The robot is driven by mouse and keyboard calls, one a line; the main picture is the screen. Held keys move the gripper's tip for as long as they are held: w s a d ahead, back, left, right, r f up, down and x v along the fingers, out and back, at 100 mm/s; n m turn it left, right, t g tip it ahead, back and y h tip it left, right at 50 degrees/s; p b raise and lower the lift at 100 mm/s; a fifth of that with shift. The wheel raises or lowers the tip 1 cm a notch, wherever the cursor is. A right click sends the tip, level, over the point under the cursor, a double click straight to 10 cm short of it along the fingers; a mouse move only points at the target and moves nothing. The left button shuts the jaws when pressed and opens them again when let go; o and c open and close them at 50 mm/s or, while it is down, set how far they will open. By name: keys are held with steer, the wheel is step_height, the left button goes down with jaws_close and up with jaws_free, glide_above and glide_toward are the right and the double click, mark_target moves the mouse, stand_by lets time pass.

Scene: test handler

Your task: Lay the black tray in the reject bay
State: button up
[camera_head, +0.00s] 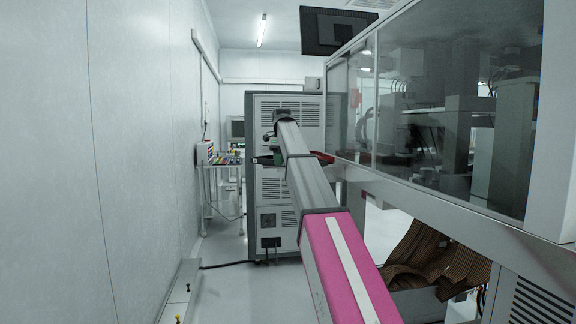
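I cannot make out the black tray or the reject bay for certain. A small dark and green piece (268,158) shows in the head view just left of the long pink and grey beam, in front of the grey cabinet. A small red-edged piece (322,157) shows just right of the beam at about the same height. Both are partly hidden by the beam, and I cannot tell what they are. I see no gripper fingers, so nothing shows of what my gripper holds.
A glass-fronted machine (450,125) fills the right side. A grey vented cabinet (262,215) stands ahead. A small bench (222,160) with coloured items stands at the back left. Brown ribbon cables (435,258) hang low on the right.

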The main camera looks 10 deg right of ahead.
steer(key=shift+f, duration=0.1)
jaws_close()
steer(key=shift+w+r, duration=0.1)
steer(key=shift+r, duration=0.35)
stand_by(0.3)
